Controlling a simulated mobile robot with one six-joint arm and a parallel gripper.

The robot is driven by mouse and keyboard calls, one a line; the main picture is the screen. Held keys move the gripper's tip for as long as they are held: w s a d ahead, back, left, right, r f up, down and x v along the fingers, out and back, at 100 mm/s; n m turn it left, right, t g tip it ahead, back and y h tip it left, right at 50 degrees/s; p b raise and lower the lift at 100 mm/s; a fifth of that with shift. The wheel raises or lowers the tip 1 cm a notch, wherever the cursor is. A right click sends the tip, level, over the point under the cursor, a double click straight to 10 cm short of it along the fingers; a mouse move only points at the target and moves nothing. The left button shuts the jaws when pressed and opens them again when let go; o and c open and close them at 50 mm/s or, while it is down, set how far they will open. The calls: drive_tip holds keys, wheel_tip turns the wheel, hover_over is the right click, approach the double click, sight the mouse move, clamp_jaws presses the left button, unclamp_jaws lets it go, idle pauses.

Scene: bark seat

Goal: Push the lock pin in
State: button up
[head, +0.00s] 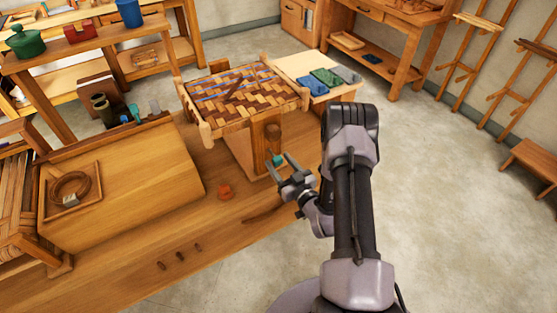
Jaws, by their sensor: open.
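The woven bark seat (243,91) sits in a wooden frame on the bench in the head view. Below its front right side is a wooden post or block (266,131). A small teal piece (277,160) shows low on this block; it may be the lock pin, but it is too small to tell. My gripper (280,166) is open, its fingers close in front of the teal piece. I cannot tell whether they touch it. Nothing shows between the fingers that I can make out as held.
A slanted wooden board (120,180) carries a tray with a coil (69,189). A side table (316,68) holds folded cloths. Open floor (450,200) lies to the right.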

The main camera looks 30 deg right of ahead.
clamp_jaws()
idle(1.3)
